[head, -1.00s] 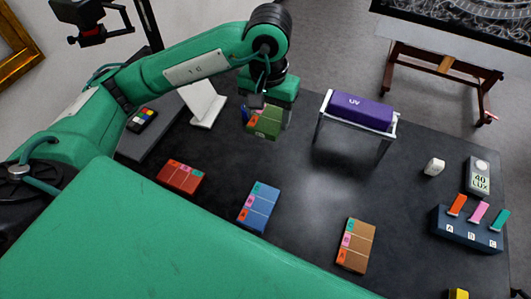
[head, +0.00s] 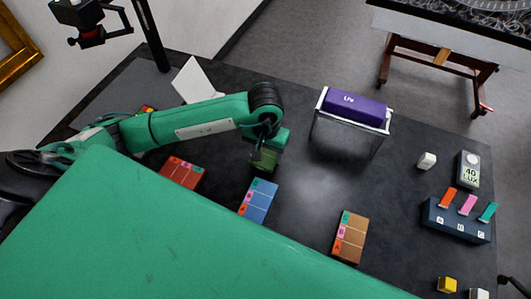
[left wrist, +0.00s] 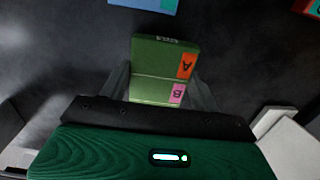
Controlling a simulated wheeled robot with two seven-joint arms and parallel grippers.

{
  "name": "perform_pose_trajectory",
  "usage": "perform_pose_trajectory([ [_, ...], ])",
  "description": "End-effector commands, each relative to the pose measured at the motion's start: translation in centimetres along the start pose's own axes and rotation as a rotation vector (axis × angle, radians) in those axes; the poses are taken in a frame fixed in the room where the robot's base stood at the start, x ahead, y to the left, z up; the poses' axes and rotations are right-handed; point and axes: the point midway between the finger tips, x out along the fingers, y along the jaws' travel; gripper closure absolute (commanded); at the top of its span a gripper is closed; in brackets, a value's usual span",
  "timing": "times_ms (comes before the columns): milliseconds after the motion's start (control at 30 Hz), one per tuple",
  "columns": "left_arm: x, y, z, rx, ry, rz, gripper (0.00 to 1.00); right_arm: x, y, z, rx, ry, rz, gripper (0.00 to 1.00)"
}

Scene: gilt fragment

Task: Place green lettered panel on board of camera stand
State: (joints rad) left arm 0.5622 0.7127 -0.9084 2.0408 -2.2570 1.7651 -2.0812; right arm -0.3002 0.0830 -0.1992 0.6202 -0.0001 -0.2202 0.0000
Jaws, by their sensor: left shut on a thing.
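The green lettered panel (left wrist: 165,58) is between the fingers of my left gripper (left wrist: 160,92) in the left wrist view, with an orange A tab and a pink B tab showing. In the head view my left gripper (head: 265,152) is shut on the panel (head: 263,161), just behind the blue lettered panel (head: 258,200); the wrist hides much of it. The camera stand (head: 150,35) is at the upper left with a black and red camera (head: 88,14). Its grey board (head: 105,100) lies below, partly hidden by my arm. My right gripper is not in view.
A white angled stand (head: 193,80) is beside the board. A red lettered panel (head: 183,172) and a brown one (head: 350,237) flank the blue one. A purple box on a frame (head: 355,105) and a switch box (head: 455,220) stand right. The mid-table is clear.

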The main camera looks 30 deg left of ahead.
Motion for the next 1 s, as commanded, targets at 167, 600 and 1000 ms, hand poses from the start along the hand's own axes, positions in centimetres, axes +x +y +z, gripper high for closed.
perform_pose_trajectory([
  [167, 2.0, 0.0, 0.1, 0.0, -0.001, 0.001, 0.61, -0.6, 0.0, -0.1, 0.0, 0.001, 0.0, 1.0],
  [600, 2.3, 0.0, 0.0, 0.0, 0.0, 0.0, 0.23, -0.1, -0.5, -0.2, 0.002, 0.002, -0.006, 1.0],
  [1000, 2.0, 0.0, 0.1, 0.0, -0.001, 0.0, 0.15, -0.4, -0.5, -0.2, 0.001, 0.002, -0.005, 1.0],
])
